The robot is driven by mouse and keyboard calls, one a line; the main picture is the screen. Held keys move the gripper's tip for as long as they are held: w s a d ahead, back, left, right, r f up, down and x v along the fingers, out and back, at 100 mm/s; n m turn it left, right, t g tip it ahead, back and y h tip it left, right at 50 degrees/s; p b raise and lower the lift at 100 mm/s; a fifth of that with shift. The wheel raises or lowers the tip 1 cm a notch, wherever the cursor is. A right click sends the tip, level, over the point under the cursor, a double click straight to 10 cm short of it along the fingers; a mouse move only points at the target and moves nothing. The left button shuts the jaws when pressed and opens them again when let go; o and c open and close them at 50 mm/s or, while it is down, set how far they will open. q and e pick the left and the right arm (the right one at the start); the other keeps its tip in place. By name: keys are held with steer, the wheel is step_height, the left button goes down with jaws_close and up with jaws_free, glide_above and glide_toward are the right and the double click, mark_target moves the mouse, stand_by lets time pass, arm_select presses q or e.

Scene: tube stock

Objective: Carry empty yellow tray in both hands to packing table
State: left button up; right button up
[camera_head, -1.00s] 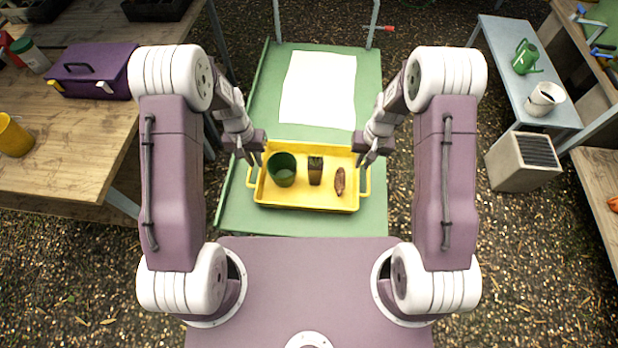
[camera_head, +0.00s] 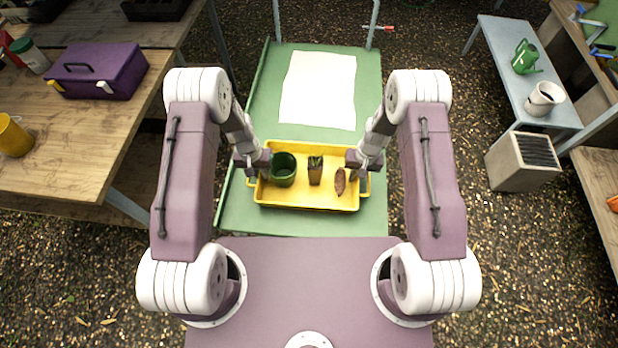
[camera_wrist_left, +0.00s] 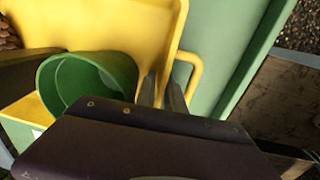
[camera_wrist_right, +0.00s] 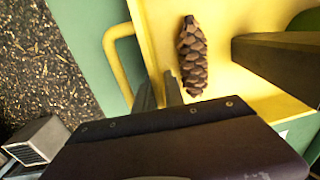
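The yellow tray (camera_head: 300,202) rests on the green table top. Whether the fingers press the wall is unclear.
A white sheet (camera_head: 318,90) lies on the green table (camera_head: 233,215) behind the tray. A wooden table (camera_head: 60,160) with a purple toolbox (camera_head: 115,75) stands at left. A grey-blue bench (camera_head: 510,85) with a watering can (camera_head: 525,57) and a beige slatted box (camera_head: 522,162) are at right.

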arm_select(q)
jaws_close()
arm_select(e)
jaws_close()
stand_by(1.0)
